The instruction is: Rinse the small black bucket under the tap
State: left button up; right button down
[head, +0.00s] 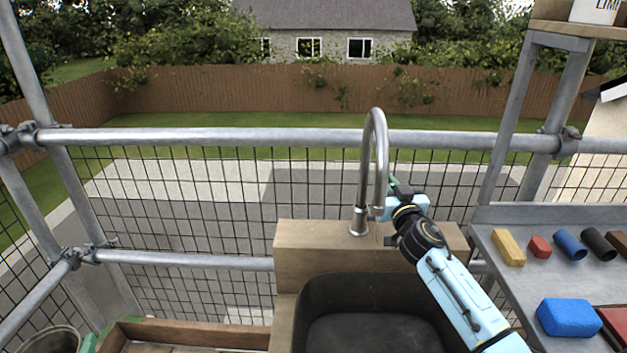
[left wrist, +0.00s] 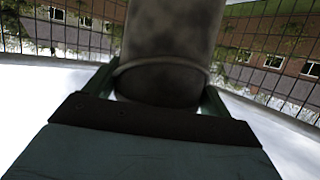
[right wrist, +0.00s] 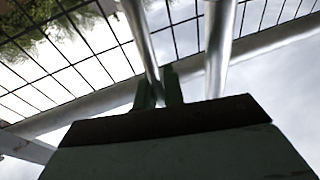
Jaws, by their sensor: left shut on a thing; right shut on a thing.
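The steel tap (head: 366,170) curves up from a wooden ledge behind a black sink (head: 325,290). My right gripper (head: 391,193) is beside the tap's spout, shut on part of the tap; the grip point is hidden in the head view. In the right wrist view its fingers (right wrist: 159,88) close at a thin metal part of the tap (right wrist: 146,50). In the left wrist view my left gripper (left wrist: 156,88) is shut on the small black bucket (left wrist: 172,40), whose wall is mottled grey. A bucket rim (head: 50,334) shows at the head view's lower left.
A metal shelf (head: 510,240) at the right holds a blue sponge (head: 569,317) and several small coloured blocks and rolls. A wooden tray (head: 190,332) lies left of the sink. Scaffold rails (head: 220,137) and mesh run behind the sink.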

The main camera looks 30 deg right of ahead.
jog(key=c, duration=1.5)
grip_release()
jog(key=v, duration=1.2)
jog(key=shift+p, duration=0.45)
jog(key=shift+a, duration=0.15)
